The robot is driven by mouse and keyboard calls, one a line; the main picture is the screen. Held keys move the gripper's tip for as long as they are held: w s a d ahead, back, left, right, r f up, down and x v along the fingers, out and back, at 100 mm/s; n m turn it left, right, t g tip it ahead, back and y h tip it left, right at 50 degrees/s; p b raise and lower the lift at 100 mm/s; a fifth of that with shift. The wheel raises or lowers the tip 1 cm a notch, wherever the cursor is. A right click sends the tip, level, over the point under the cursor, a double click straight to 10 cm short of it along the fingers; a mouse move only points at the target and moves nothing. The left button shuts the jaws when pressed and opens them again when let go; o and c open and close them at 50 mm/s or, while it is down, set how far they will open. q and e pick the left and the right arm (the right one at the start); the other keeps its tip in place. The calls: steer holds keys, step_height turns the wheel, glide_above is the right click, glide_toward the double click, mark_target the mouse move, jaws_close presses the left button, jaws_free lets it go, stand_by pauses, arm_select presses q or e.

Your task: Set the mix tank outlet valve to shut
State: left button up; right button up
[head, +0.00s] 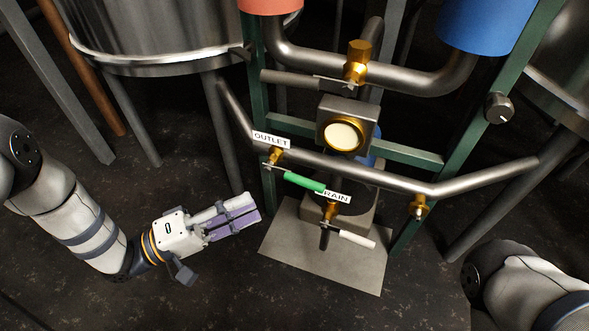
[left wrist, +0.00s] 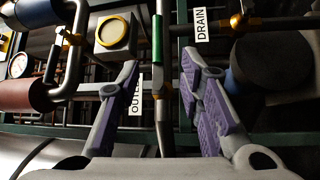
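The outlet valve is a small brass valve (head: 276,156) on the slanted steel pipe, under the OUTLET label (head: 271,139). Its green lever handle (head: 304,182) points right and slightly down, roughly along the pipe. In the left wrist view the green handle (left wrist: 157,38) stands upright in the picture, beyond the fingertips. My left gripper (head: 248,208) is left of and below the handle in the head view, apart from it. In the left wrist view its purple-padded fingers (left wrist: 160,68) are spread with nothing between them touching, and one partly covers the OUTLET label. My right gripper is out of view.
A DRAIN label (head: 334,197) and a white-handled lever (head: 357,239) sit just below the green handle. A round gauge (head: 343,135) is above the pipe. Green frame posts (head: 435,145) flank the piping. The floor left of the frame is open.

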mark_target(303, 178)
arm_select(q)
steer(key=b+x, duration=0.1)
steer(key=x, duration=1.1)
steer(key=shift+d+r, duration=0.1)
steer(key=shift+r, duration=0.1)
jaws_close()
